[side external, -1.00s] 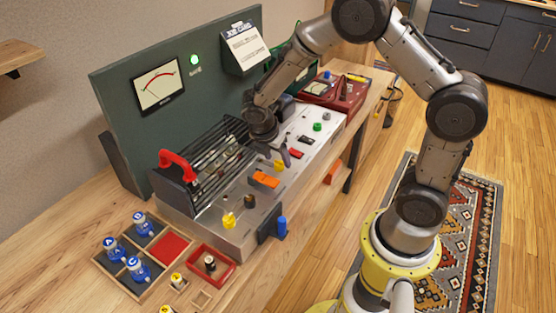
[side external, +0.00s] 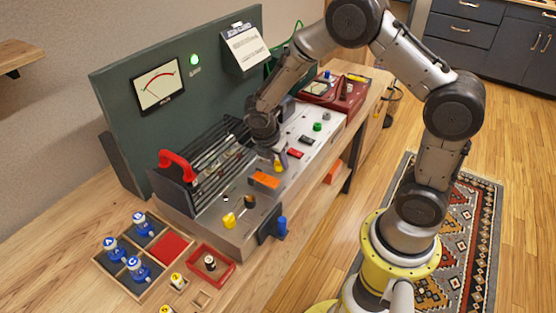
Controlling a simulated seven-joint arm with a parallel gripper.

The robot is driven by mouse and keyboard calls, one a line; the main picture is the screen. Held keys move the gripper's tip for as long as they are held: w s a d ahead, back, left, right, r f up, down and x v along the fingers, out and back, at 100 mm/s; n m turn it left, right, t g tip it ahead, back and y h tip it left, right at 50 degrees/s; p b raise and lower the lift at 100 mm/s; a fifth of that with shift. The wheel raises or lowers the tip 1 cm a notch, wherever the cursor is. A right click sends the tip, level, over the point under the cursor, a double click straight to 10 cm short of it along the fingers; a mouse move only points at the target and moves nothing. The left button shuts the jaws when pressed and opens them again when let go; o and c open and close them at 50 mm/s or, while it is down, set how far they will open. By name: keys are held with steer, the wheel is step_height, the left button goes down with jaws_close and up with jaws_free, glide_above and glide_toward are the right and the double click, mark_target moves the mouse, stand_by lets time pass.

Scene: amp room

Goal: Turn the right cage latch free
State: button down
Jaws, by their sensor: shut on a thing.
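The right cage latch (side external: 278,168) is a small yellow piece on the sloped metal chassis (side external: 222,238), at the right end of the cage. My gripper (side external: 281,159) is down at this latch and shut on it; the fingers hide part of it, so its exact angle is unclear. The cage (side external: 207,177) of dark bars lies closed over the tubes, with a red handle (side external: 178,163) at its left end. A second yellow latch (side external: 229,220) sits on the chassis at the left.
An orange block (side external: 264,181) and several switches sit on the chassis close to my gripper. A blue knob (side external: 282,227) projects at the front. A green panel (side external: 215,77) stands behind.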

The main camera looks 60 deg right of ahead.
steer(key=shift+m, duration=0.3)
steer(key=m+g, duration=0.1)
steer(key=m, duration=0.1)
steer(key=shift+w+m, duration=0.15)
steer(key=shift+m, duration=0.25)
steer(key=m+g, duration=0.1)
steer(key=m, duration=0.2)
steer(key=shift+m+g+y, duration=0.3)
steer(key=shift+m+g, duration=0.1)
steer(key=m+y, duration=0.1)
steer(key=m, duration=0.2)
steer(key=m+g+y, duration=0.1)
steer(key=m, duration=0.2)
steer(key=shift+w+d, duration=0.15)
steer(key=c, duration=0.6)
jaws_free()
steer(key=shift+o, duration=0.2)
steer(key=v, duration=1.4)
steer(key=shift+w, duration=0.2)
